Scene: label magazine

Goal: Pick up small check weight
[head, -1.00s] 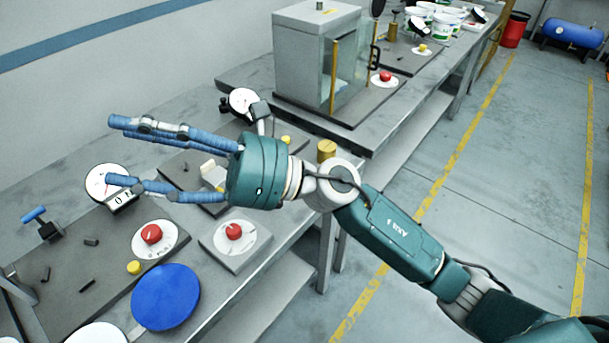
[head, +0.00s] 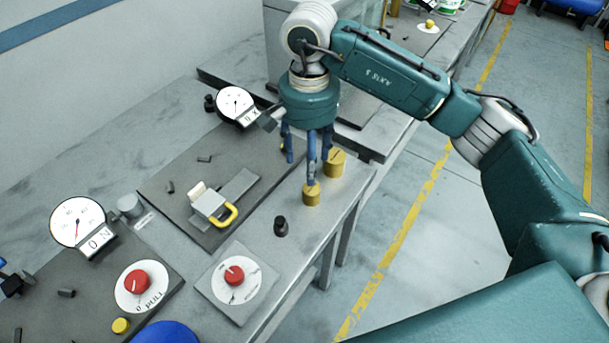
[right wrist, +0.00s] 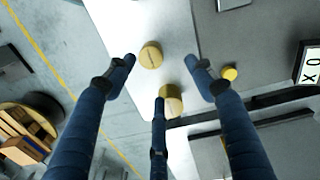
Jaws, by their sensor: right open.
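Two brass cylindrical weights stand upright near the bench's front edge. The small check weight (head: 311,196) is the nearer, smaller one; it also shows in the right wrist view (right wrist: 151,55). The larger weight (head: 335,164) stands just behind it, partly covered by a finger in the wrist view (right wrist: 174,102). My right gripper (head: 309,165) points down with its fingers spread and holds nothing. One finger overlaps the small weight's top in the head view; I cannot tell if it touches. In the wrist view the small weight lies beyond the fingertips (right wrist: 164,78). My left gripper is not in view.
A black knob-like piece (head: 281,227) stands left of the small weight. A dark plate with a yellow-handled clamp (head: 226,214) and a dial gauge (head: 236,103) lie further left. A red-knob block (head: 236,282) sits in front. A grey cabinet (head: 280,40) stands behind my gripper.

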